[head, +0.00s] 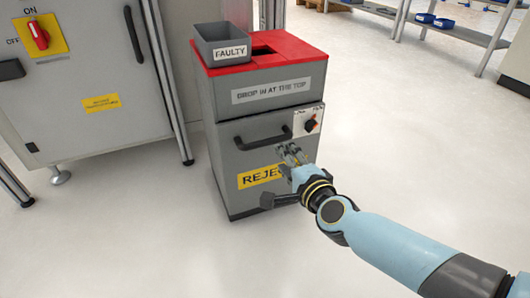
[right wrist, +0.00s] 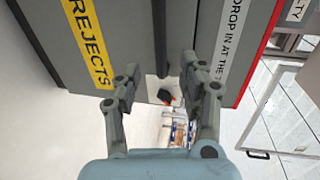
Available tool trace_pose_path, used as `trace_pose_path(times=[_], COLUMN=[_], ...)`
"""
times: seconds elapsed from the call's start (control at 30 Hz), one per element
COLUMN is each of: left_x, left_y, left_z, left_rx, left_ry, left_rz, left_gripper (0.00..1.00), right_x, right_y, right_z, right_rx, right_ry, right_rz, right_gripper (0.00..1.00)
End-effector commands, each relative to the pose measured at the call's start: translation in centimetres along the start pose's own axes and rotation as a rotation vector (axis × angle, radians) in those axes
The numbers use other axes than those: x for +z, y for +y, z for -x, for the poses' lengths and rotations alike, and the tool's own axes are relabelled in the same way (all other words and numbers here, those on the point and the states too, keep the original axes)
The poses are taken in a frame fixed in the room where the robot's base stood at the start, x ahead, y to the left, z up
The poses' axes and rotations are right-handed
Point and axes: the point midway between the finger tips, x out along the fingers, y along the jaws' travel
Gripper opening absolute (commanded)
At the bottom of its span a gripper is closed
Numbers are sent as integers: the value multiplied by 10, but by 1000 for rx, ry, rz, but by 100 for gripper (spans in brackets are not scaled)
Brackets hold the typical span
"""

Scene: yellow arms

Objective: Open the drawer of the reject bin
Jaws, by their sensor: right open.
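The grey reject bin (head: 222,100) has a red top and a REJECTS label. Its drawer front (head: 228,160) looks flush with the body, and a dark bar handle (head: 262,139) runs across it. My right gripper (head: 291,153) is open and empty, just below and in front of the handle's right end. In the right wrist view the handle (right wrist: 160,38) lies ahead, lined up with the gap between the open fingers (right wrist: 160,78). I cannot tell how much distance is left between them. My left gripper is not in view.
A rotary switch (head: 311,125) sits right of the handle, close to my right gripper. A grey FAULTY tray (head: 222,44) stands on the bin's red top. A grey cabinet (head: 85,90) is on the left. The floor before the bin is clear.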

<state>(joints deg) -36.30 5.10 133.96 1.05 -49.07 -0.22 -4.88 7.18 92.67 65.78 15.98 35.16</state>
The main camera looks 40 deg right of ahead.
Motion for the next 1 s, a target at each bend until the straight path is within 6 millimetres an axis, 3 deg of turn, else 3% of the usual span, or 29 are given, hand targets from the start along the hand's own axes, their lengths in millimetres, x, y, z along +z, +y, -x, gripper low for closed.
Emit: trace_pose_path(times=[0.6,1.0], left_x=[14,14], left_y=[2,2], left_z=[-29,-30], left_rx=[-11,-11], left_ry=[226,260], left_rz=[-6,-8], left_gripper=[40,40], right_x=[0,0], right_y=[2,0], right_z=[-98,-107], right_rx=[1,1], right_ry=[0,0], right_rz=[2,2], right_gripper=[42,42])
